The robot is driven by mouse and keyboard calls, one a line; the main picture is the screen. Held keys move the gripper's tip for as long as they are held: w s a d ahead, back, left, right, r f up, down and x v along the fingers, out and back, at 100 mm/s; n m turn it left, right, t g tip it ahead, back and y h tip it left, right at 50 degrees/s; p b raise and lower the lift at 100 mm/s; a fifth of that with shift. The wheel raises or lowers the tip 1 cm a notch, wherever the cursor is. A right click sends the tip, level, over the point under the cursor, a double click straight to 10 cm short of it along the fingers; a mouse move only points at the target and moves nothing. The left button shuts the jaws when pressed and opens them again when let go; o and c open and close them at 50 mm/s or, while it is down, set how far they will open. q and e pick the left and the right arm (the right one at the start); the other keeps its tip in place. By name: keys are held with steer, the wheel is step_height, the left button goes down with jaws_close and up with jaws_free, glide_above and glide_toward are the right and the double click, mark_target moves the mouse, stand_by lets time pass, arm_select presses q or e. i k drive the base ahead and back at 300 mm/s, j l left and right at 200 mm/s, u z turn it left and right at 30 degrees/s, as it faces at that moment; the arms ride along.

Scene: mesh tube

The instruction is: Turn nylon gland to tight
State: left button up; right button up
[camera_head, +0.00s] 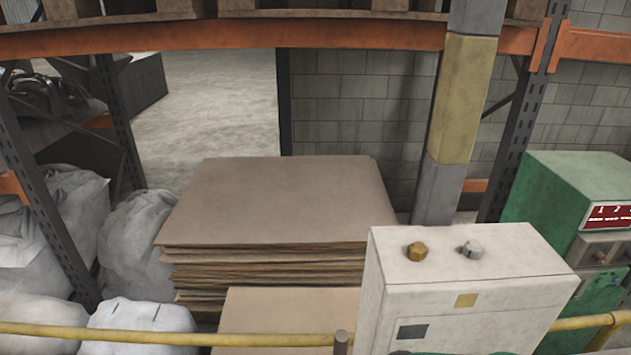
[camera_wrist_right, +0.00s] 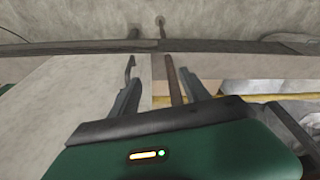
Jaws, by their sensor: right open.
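In the head view a pale box (camera_head: 470,265) stands at the lower right. On its top are two small fittings: a brass-coloured one (camera_head: 416,251) on the left and a grey one (camera_head: 472,249) on the right. The grey one looks like the nylon gland; how tight it sits cannot be told. My right gripper (camera_wrist_right: 150,65) shows in the wrist view, its two dark fingers apart. No gland shows between them. My left gripper is not in view.
A yellow rail (camera_head: 150,333) crosses in front, with a short brown post (camera_head: 341,343) beside the box. Stacked brown sheets (camera_head: 280,200) lie behind, white sacks (camera_head: 140,240) at left. A green machine (camera_head: 560,200) stands right of the box. An orange rack beam (camera_head: 230,37) runs above.

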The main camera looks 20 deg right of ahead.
mark_target(472, 250)
steer(key=k+l, duration=0.1)
steer(key=l, duration=0.35)
steer(key=k+l+u, duration=0.15)
steer(key=l, duration=0.25)
steer(key=k+l, duration=0.1)
steer(key=l, duration=0.35)
steer(key=k+l+u, duration=0.1)
steer(key=l, duration=0.35)
steer(key=k+l+u, duration=0.1)
steer(key=l, duration=0.3)
steer(key=k+l, duration=0.25)
steer(key=l, duration=0.15)
steer(key=k+l+u, duration=0.15)
steer(key=l, duration=0.25)
steer(key=k+l, duration=0.2)
steer(key=l, duration=0.2)
